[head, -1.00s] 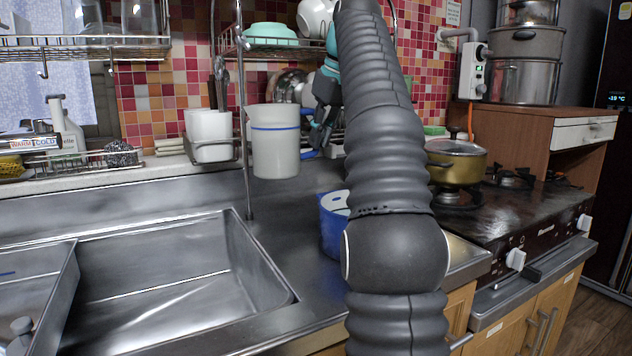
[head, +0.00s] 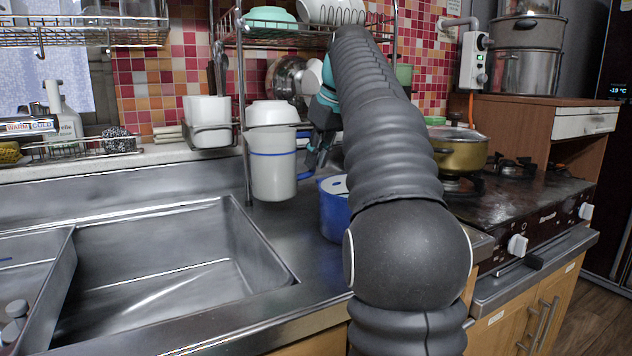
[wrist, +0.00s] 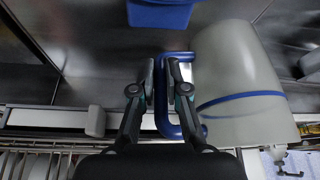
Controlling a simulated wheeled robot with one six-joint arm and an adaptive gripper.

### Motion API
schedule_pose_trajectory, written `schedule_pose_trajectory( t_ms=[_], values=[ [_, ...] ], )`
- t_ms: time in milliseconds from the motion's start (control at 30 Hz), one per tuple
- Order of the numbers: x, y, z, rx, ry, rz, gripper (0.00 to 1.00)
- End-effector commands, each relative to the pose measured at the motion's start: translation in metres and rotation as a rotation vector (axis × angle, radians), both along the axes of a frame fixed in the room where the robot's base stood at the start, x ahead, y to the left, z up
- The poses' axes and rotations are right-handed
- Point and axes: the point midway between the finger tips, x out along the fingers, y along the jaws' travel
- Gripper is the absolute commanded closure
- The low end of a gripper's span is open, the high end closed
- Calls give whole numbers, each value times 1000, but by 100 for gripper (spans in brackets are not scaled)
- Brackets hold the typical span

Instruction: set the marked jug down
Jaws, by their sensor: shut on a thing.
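The jug is pale grey-white with a blue stripe below its rim (head: 273,177) and a blue handle; it also shows in the wrist view (wrist: 235,70). It is upright in the head view, in front of the back of the counter, right of the sink. My gripper (wrist: 162,68) is shut on the jug's blue handle (wrist: 160,120), beside the body. In the head view my gripper (head: 318,145) is partly hidden by my arm. I cannot tell whether the jug's base touches the counter (head: 275,232).
A blue canister with a white lid (head: 335,210) stands close right of the jug. A white bowl (head: 270,113) shows behind the jug's rim, and a white container (head: 208,120) sits left of it. The sink (head: 165,265) lies front left. A gold pot (head: 460,152) stands on the stove.

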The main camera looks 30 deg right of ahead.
Motion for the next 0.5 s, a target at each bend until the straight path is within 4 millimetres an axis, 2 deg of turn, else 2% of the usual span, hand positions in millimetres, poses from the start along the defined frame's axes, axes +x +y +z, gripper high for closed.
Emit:
schedule_pose_trajectory(
  t_ms=[167, 333, 500],
  values=[
    [0, 0, -12, 0, -1, 0, 100],
    [1, 0, -35, 0, 1, 1, 100],
    [4, 0, -36, -1, -1, 1, 100]
  ],
)
